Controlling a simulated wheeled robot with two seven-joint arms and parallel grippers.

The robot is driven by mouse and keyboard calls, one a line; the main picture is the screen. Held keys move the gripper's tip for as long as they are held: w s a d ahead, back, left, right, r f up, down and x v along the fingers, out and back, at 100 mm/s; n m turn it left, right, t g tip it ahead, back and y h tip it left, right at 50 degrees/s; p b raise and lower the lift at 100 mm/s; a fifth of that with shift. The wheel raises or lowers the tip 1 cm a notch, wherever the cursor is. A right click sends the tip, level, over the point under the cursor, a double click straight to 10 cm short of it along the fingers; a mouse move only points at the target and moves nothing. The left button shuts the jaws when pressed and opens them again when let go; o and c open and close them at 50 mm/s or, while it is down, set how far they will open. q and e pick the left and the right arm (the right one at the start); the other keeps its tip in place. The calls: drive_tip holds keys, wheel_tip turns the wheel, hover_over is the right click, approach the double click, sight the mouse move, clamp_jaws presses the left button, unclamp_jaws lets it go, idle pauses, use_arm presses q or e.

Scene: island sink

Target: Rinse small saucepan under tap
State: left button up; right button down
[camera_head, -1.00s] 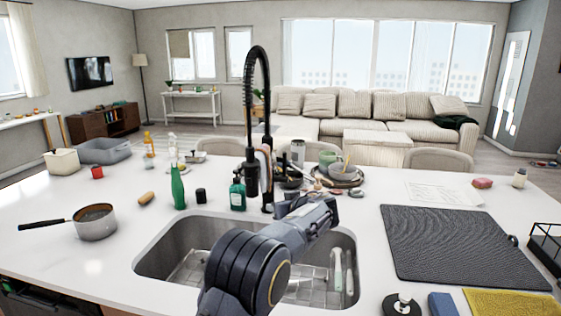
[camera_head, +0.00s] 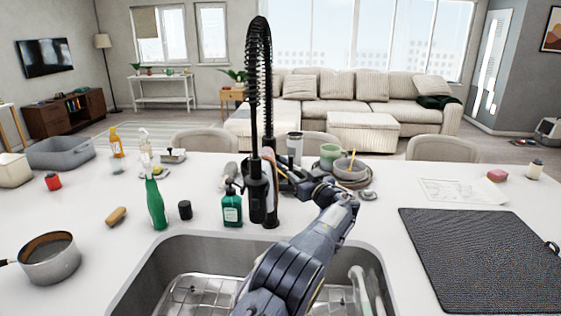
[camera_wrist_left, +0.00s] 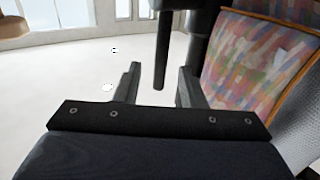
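The small saucepan (camera_head: 50,262), metal with a brownish interior, stands on the counter left of the sink. Its dark handle is cut off by the left edge of the head view. The black spring-neck tap (camera_head: 257,195) stands behind the sink. My left arm reaches over the sink, and my left gripper (camera_head: 305,188) is just right of the tap base; its fingertips are hard to make out there. In the left wrist view my left gripper (camera_wrist_left: 158,68) is open, with a thin dark rod (camera_wrist_left: 162,50), apparently tap hardware, showing between the fingers. My right gripper is out of view.
The sink (camera_head: 185,290) holds a wire rack. A green soap bottle (camera_head: 232,210), a green bottle (camera_head: 155,203) and a black cup (camera_head: 185,210) stand left of the tap. Stacked dishes (camera_head: 345,172) are behind my gripper. A dark mat (camera_head: 480,260) lies on the right.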

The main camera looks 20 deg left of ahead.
sight(292, 169)
use_arm(q)
drive_tip(key=shift+w+a+r+p, duration=0.2)
drive_tip(key=shift+w+a+p, duration=0.1)
drive_tip(key=shift+a+p, duration=0.05)
drive_tip(key=p+x, duration=0.3)
drive_tip(key=x, duration=0.2)
drive_tip(key=shift+w+a, duration=0.2)
drive_tip(key=shift+w, duration=0.05)
drive_tip(key=shift+w+a+f+p, duration=0.15)
drive_tip(key=shift+w+a+p, duration=0.1)
drive_tip(key=shift+a+p, duration=0.1)
drive_tip(key=shift+d, duration=0.1)
clamp_jaws()
